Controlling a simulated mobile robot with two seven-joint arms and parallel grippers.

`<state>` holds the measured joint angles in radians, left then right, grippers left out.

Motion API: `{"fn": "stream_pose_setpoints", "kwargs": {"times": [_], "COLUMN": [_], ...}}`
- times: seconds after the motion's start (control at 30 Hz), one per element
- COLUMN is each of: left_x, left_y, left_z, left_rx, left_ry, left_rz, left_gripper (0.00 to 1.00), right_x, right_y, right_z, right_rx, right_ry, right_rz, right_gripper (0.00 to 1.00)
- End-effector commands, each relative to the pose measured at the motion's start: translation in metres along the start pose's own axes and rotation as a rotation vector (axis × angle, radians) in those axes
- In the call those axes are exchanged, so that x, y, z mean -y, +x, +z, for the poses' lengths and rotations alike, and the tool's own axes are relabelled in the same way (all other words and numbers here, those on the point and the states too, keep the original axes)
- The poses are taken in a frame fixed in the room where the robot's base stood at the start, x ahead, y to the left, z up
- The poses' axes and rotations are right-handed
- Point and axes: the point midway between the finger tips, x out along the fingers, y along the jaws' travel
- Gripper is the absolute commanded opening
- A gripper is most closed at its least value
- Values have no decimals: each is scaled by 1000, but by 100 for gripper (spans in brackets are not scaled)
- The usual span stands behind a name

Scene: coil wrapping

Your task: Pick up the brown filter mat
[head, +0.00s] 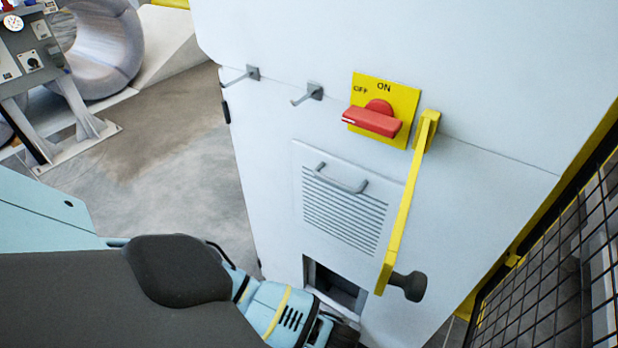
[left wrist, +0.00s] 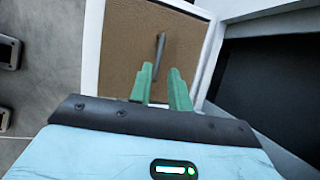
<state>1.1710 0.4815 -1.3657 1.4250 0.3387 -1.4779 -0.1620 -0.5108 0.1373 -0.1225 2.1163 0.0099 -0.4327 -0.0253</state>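The brown filter mat (left wrist: 125,50) shows in the left wrist view as a flat brown panel in a white frame, with a narrow grey handle (left wrist: 160,50) near its middle. My left gripper (left wrist: 161,70) has its two green fingers apart, pointing at the mat. The lower end of the handle shows in the gap between the fingertips; I cannot tell whether they touch it. In the head view my left arm reaches down to the cabinet's low opening (head: 335,288), and its gripper and the mat are hidden there. My right gripper is in neither view.
A white cabinet (head: 290,30) carries a louvred cover (head: 343,208) with a handle, a red switch (head: 373,120) on a yellow plate, a yellow lever (head: 405,205) and two hooks. A black mesh fence (head: 540,285) stands at right. Bare floor (head: 175,140) lies left of the cabinet.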

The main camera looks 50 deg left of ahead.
Motion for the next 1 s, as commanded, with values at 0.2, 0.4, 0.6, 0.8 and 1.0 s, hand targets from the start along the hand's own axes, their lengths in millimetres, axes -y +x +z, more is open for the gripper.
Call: {"fn": "stream_pose_setpoints", "kwargs": {"times": [0.2,0.4,0.6,0.8,1.0], "left_x": [-1,-4,-2,-2,-2], "left_y": [11,38,52,50,50], "left_z": [-4,-11,-10,-9,-9], "left_rx": [-1,1,-1,-2,-2], "left_ry": [0,1,-1,-1,-1], "left_rz": [0,2,0,-1,0], "left_gripper": [19,19,19,15,0], "right_x": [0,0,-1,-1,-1], "right_y": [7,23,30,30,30], "right_z": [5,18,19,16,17], "right_rx": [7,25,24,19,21], "right_ry": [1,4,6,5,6], "right_rz": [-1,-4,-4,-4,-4], "right_gripper": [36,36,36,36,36]}}
